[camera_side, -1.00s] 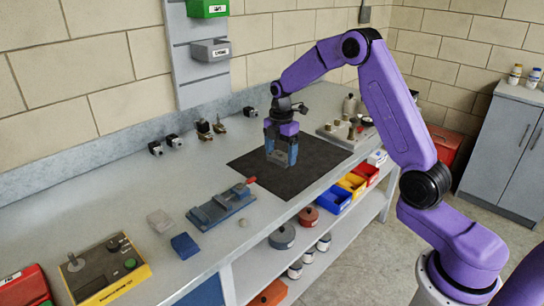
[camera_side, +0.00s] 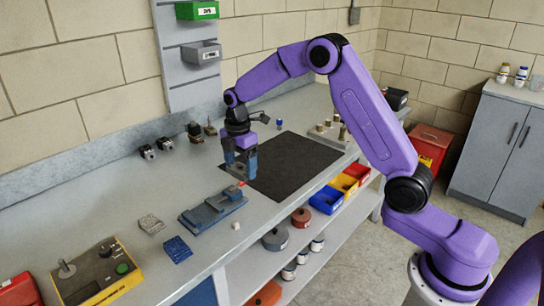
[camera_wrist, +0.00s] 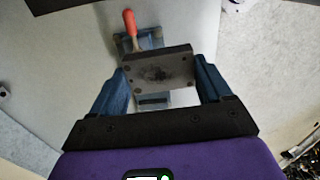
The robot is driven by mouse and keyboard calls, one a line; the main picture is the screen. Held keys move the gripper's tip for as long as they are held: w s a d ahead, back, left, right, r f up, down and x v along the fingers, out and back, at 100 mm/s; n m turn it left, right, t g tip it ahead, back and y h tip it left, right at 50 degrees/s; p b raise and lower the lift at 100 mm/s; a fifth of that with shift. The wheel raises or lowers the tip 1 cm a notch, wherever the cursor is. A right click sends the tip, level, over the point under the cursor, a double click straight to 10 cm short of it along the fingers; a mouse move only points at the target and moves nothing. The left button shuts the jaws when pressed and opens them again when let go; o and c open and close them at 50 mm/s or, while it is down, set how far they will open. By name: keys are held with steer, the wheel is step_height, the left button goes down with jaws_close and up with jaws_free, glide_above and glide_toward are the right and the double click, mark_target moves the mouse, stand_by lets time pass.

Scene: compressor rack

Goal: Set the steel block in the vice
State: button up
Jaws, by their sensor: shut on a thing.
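My gripper (camera_side: 240,167) is shut on the steel block (camera_wrist: 160,72), a grey rectangular block with small holes at its corners and a dark smudge on its face. In the side view the block is small and mostly hidden between the blue fingers. My gripper holds it above the bench, near the left edge of the black mat. The vice (camera_side: 211,210), blue-grey with a red-tipped handle, lies on the bench just in front of and left of my gripper. In the wrist view the vice (camera_wrist: 150,40) shows behind the block, which hides its middle.
A black mat (camera_side: 290,165) lies to the right. A grey block (camera_side: 151,224) and a blue block (camera_side: 177,249) lie left of the vice, near a yellow control box (camera_side: 97,275). A small pale piece (camera_side: 236,226) lies by the vice.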

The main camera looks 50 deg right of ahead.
glide_toward(204, 214)
steer(key=shift+f+m, duration=0.3)
steer(key=shift+f, duration=1.5)
steer(key=shift+f, duration=1.4)
steer(key=o, duration=1.4)
steer(key=shift+r, duration=3.5)
steer(key=shift+s, duration=0.1)
